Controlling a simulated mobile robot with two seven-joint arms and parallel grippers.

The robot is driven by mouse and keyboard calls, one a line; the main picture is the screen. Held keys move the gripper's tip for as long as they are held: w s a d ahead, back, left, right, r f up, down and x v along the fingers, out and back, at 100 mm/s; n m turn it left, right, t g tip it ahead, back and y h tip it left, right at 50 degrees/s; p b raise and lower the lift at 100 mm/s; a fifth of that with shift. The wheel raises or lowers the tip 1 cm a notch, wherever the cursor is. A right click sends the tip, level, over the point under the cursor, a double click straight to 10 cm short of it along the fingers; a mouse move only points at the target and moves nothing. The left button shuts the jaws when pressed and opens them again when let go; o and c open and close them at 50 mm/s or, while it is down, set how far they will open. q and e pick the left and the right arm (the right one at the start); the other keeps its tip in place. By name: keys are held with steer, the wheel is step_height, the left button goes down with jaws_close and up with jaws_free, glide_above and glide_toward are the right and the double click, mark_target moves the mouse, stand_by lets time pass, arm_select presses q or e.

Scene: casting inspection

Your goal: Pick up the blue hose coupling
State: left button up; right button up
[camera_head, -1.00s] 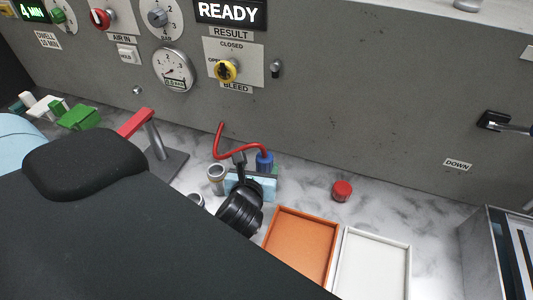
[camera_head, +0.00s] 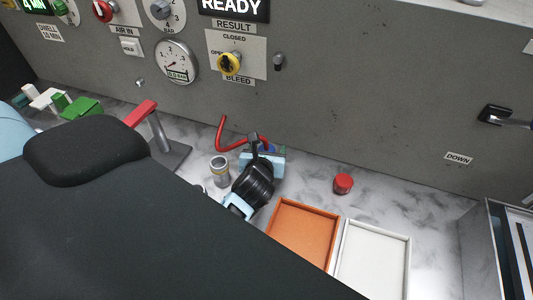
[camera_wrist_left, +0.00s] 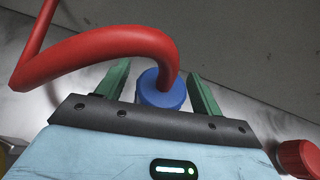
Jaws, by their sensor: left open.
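The blue hose coupling (camera_wrist_left: 160,92) sits at the end of a red hose (camera_wrist_left: 95,45) in the left wrist view. In the head view the red hose (camera_head: 221,132) curves down to it, and the coupling is mostly hidden behind my left gripper (camera_head: 268,150). My left gripper also shows in the wrist view (camera_wrist_left: 158,75), open, with one green finger on each side of the coupling. I cannot tell whether either finger touches it. The coupling's lower part is hidden by the gripper body. My right gripper is not in view.
An orange tray (camera_head: 334,231) and a white tray (camera_head: 408,258) lie at the front. A red cap (camera_head: 343,184) stands on the marble top. A metal cylinder (camera_head: 220,172) and a red-handled stand (camera_head: 173,153) are left of the gripper. The grey panel (camera_head: 370,110) rises behind.

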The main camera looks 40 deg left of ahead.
mark_target(268, 144)
arm_select(q)
steer(key=shift+w+a+f, duration=0.1)
steer(key=shift+w, duration=0.05)
steer(key=shift+c, duration=0.4)
